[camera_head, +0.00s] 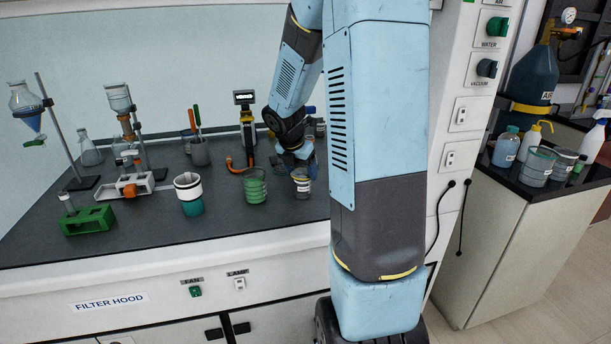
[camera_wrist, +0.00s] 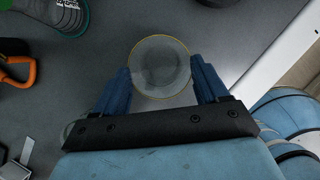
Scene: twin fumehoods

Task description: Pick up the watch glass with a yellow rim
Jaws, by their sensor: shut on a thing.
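The watch glass with a yellow rim (camera_wrist: 161,52) is a round, clear, greyish disc in the wrist view. It lies between the two blue fingers of my gripper (camera_wrist: 160,72), which are shut on its sides. A beaker's faint outline seems to show through or below the glass. In the head view my gripper (camera_head: 304,160) is over the right part of the hood worktop, just above a small beaker (camera_head: 302,187). My arm partly hides this spot, and I cannot tell there whether the glass touches the beaker.
A green beaker (camera_head: 254,186) stands just left of my gripper, with an orange-handled item (camera_head: 240,165) behind it. A white-and-teal container (camera_head: 188,194), a green rack (camera_head: 88,220) and filter stands (camera_head: 130,120) are farther left. The hood's right wall (camera_head: 462,110) is close to my arm.

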